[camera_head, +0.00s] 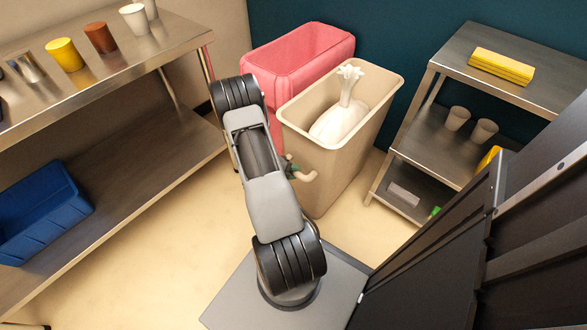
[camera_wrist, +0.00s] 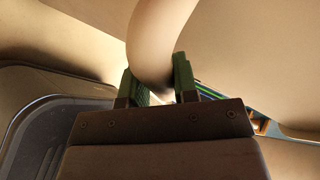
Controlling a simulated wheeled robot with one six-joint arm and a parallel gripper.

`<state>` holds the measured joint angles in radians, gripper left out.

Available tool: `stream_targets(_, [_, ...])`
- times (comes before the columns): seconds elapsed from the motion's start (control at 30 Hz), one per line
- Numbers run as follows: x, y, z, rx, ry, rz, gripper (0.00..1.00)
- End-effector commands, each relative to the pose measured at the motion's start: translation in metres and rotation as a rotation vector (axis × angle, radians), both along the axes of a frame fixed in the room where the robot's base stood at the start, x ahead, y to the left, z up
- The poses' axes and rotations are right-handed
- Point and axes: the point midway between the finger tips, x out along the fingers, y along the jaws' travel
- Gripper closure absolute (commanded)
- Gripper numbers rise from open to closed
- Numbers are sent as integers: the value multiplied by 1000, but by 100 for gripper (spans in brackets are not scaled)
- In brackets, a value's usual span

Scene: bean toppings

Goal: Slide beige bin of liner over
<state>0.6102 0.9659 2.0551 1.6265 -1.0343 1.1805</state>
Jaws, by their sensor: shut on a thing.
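The beige bin (camera_head: 315,172) stands upright on the floor in the middle of the head view, with a tied white liner bag (camera_head: 342,115) inside it. A curved beige handle (camera_head: 306,175) sticks out from its near side. My gripper (camera_head: 290,168) is at that handle, partly hidden by my arm in the head view. In the wrist view my gripper's green fingers (camera_wrist: 158,82) are shut on the handle (camera_wrist: 155,45), one on each side.
A pink bin (camera_head: 300,55) stands behind and left, close to the beige bin. A metal shelf (camera_head: 425,150) with cups and yellow items stands right. A steel table (camera_head: 130,70) with cups and a blue crate (camera_head: 40,212) is left. Floor shows between them.

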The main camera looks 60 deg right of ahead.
Motion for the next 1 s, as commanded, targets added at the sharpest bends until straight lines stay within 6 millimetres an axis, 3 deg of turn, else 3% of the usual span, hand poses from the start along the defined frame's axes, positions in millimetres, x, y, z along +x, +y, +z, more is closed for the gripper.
stream_targets(0.37, [-1, 2, -1, 5, 1, -2, 100])
stream_targets(0.4, [-1, 2, -1, 5, 1, -2, 69])
stream_targets(0.6, [-1, 1, -1, 2, 1, -3, 50])
stream_targets(0.7, [-1, 1, 0, 2, 1, -3, 43])
stream_targets(1.0, [2, 4, 3, 0, 0, 0, 43])
